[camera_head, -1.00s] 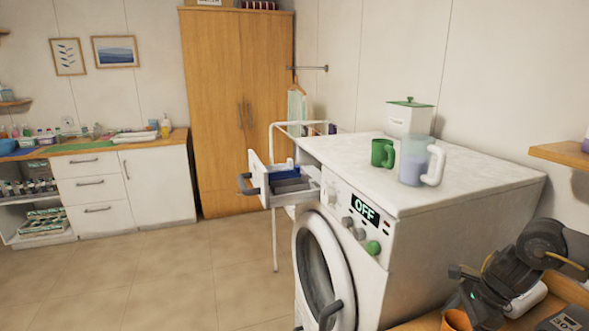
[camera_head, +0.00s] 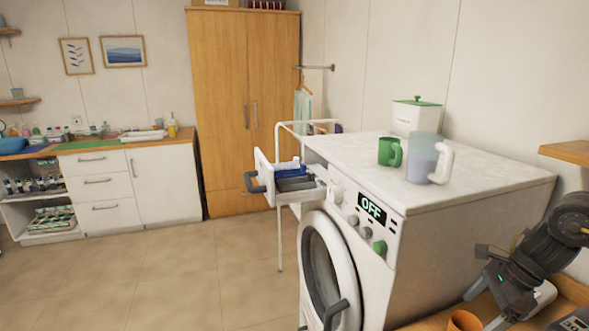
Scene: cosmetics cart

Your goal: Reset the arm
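My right arm (camera_head: 548,243) comes in at the lower right edge, dark and jointed. Its lower end (camera_head: 508,290) hangs down over the wooden surface beside the washing machine. No held thing shows there. My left arm and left gripper are not in view.
A white washing machine (camera_head: 440,235) reading OFF stands in the middle right, its detergent drawer (camera_head: 290,180) pulled out. An orange cup (camera_head: 464,321) is near my arm. Floor at left is clear.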

